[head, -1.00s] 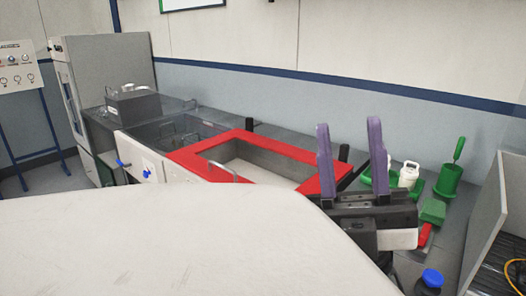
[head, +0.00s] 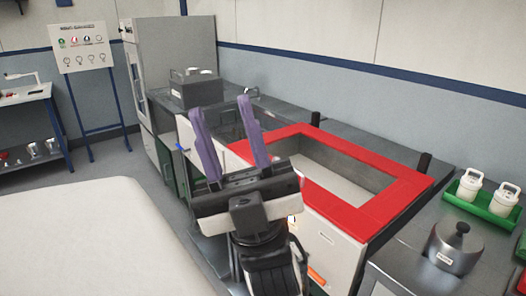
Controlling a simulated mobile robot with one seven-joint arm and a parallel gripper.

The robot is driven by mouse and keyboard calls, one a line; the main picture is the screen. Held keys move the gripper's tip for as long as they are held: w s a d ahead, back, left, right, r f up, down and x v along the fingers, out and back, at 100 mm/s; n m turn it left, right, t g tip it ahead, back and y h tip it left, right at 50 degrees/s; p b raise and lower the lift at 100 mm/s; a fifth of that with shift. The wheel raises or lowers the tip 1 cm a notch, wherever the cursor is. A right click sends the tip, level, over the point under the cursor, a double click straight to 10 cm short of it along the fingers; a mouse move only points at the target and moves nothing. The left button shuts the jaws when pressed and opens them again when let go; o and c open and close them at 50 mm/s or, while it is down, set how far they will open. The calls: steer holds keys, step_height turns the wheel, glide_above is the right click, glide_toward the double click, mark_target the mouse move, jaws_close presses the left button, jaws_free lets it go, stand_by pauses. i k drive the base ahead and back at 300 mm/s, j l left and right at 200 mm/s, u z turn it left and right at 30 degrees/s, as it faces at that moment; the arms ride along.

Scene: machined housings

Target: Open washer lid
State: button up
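The washer (head: 333,240) has a white front and a broad flat red frame (head: 385,207) on top, around a rectangular opening that shows a grey interior. I cannot tell whether the red frame is the lid itself or whether a clear pane covers the opening. Two black posts stand at its back edge. My gripper (head: 218,104) points upward with its two purple fingers apart and nothing between them. In the picture it overlaps the front left part of the red frame and hides that part, including any handle there. I see no contact with the washer.
A sink (head: 222,125) and a grey box-shaped unit (head: 196,88) lie to the left. A steel pot (head: 455,247) and a green tray (head: 480,204) with white jars stand on the right. A white rounded surface (head: 90,240) fills the lower left.

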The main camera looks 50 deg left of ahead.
mark_target(363, 222)
steer(key=u, duration=1.1)
steer(key=i+l+u, duration=0.2)
steer(key=i, duration=0.3)
steer(key=i+l+u, duration=0.2)
steer(key=i, duration=0.35)
